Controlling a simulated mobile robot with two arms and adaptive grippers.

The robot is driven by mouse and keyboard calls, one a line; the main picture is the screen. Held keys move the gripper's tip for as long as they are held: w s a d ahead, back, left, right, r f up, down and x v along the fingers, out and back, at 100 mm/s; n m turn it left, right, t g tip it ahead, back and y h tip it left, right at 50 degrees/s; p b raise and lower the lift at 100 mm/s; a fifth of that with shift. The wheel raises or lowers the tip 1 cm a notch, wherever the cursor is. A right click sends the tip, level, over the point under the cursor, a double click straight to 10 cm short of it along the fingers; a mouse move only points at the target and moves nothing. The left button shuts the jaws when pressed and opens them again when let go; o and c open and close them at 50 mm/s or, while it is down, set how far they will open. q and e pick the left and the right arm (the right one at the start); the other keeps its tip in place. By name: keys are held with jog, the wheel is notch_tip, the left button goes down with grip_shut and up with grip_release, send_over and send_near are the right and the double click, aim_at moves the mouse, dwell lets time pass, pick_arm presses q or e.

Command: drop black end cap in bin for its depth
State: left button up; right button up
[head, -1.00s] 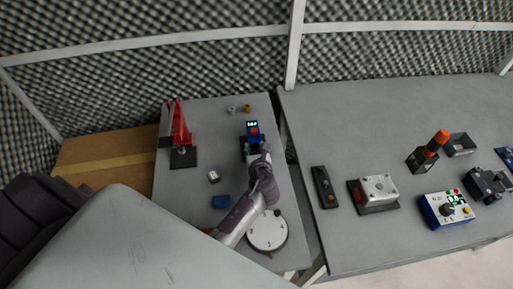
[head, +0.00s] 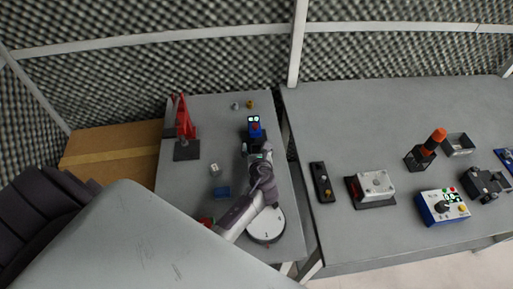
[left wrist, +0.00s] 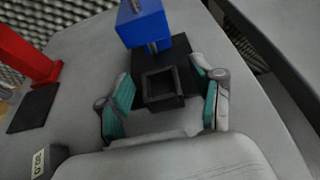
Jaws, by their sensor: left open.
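A black square hollow piece (left wrist: 163,102), which looks like the end cap, stands on the black base below a blue gauge (left wrist: 144,28) in the left wrist view. My left gripper (left wrist: 162,100) is open, with its teal-padded fingers on either side of this piece and apart from it. In the head view the blue gauge (head: 255,127) stands on the left table, and my left gripper (head: 258,148) is just in front of it, hiding the piece. A blue tray (head: 222,192) lies left of my arm; I cannot tell whether it is the bin. My right gripper is out of view.
A red stand (head: 184,130) on a black base is at the left. A small labelled block (head: 214,170) and a white round dial (head: 265,228) are near my arm. Two small rings lie behind the gauge. A gap separates the right table (head: 340,110), which holds several devices.

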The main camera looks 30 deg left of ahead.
pick_arm(q)
jog(key=shift+s, duration=0.1)
jog(key=v, duration=1.2)
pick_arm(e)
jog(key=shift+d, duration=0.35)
